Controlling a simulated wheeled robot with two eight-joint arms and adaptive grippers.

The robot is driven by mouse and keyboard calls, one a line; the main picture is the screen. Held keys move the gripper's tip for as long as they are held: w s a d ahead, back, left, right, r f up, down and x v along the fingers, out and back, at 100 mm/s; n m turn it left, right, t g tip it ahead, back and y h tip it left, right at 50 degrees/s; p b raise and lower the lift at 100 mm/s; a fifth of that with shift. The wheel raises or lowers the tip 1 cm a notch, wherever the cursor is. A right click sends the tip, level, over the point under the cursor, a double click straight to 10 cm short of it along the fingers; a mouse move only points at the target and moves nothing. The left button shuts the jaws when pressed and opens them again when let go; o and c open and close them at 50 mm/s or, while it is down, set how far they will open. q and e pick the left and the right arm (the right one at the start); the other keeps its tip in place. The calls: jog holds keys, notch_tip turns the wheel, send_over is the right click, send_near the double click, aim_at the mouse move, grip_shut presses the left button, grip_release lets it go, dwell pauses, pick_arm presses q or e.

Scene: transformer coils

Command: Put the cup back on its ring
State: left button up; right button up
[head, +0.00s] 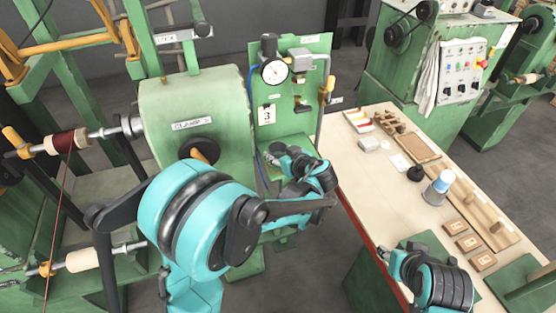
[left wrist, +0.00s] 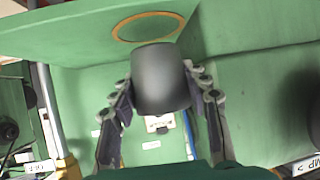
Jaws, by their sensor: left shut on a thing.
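A dark grey, rounded cup (left wrist: 162,80) is between the two fingers of my left gripper (left wrist: 163,98) in the left wrist view. The gripper is shut on its sides. An orange-brown ring (left wrist: 148,26) lies on a green surface beyond the cup; a gap shows between them in the picture, but I cannot tell the height. In the head view my left gripper (head: 285,158) is at the green shelf below the dial gauge; the cup is hard to make out there, and I cannot see the ring. My right gripper (head: 400,262) is low over the table's front edge; its fingers are unclear.
The dial gauge (head: 274,71) and green back panel (head: 317,48) stand just behind my left gripper. The green clamp housing (head: 187,100) is close on its left. The pale table (head: 372,185) at right holds a blue-and-white container (head: 438,186), wooden blocks and small parts.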

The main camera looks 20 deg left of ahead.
pick_arm(q)
notch_tip(320, 180, down, 2)
jog(key=shift+w, duration=0.15)
pick_arm(e)
jog(key=shift+w+f, duration=0.1)
jog(key=shift+f, duration=0.4)
pick_arm(q)
jog(key=shift+r, duration=0.1)
pick_arm(e)
jog(key=shift+f, duration=0.1)
pick_arm(q)
jog(key=o, duration=1.3)
jog(key=shift+b, duration=0.3)
